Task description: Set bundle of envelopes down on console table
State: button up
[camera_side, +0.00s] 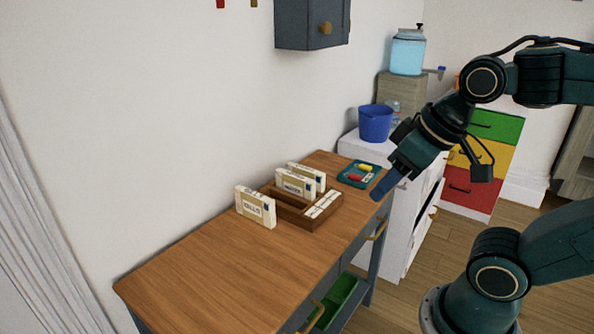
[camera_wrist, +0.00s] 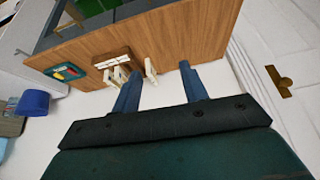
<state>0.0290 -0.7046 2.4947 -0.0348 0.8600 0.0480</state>
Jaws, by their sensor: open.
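A bundle of envelopes (camera_side: 255,207), cream with a printed label, stands upright on the wooden top of the console table (camera_side: 205,265), just left of a wooden organizer (camera_side: 292,213). Two similar bundles (camera_side: 297,182) stand in the organizer. My gripper (camera_side: 383,188) is open and empty, raised near the table's right end and well apart from the bundles. In the wrist view, the open fingers (camera_wrist: 159,70) frame the lone bundle (camera_wrist: 151,71) from a distance, with nothing held between them. The organizer (camera_wrist: 112,60) shows there too.
A teal tray (camera_side: 358,174) with small colored items lies at the table's far right end. Beyond it are a blue bucket (camera_side: 375,123) on a white cabinet and a colored drawer unit (camera_side: 487,155). A grey wall cabinet (camera_side: 311,24) hangs above. The table's left part is clear.

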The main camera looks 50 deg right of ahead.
jog(key=shift+o, duration=0.5)
jog(key=shift+s+r+n, duration=0.1)
jog(key=shift+s+n, duration=0.2)
jog(key=shift+s, duration=0.35)
jog(key=w+d, duration=0.5)
jog(key=w, duration=0.6)
jog(key=w+d, duration=0.4)
jog(key=w, duration=0.6)
jog(key=w+d+f+g, duration=0.1)
jog(key=w+d+f, duration=1.1)
jog(key=d, duration=0.3)
jog(key=shift+w+d+f, duration=0.25)
jog(key=shift+w+f, duration=0.15)
jog(key=shift+w, duration=0.05)
jog(key=shift+f, duration=0.1)
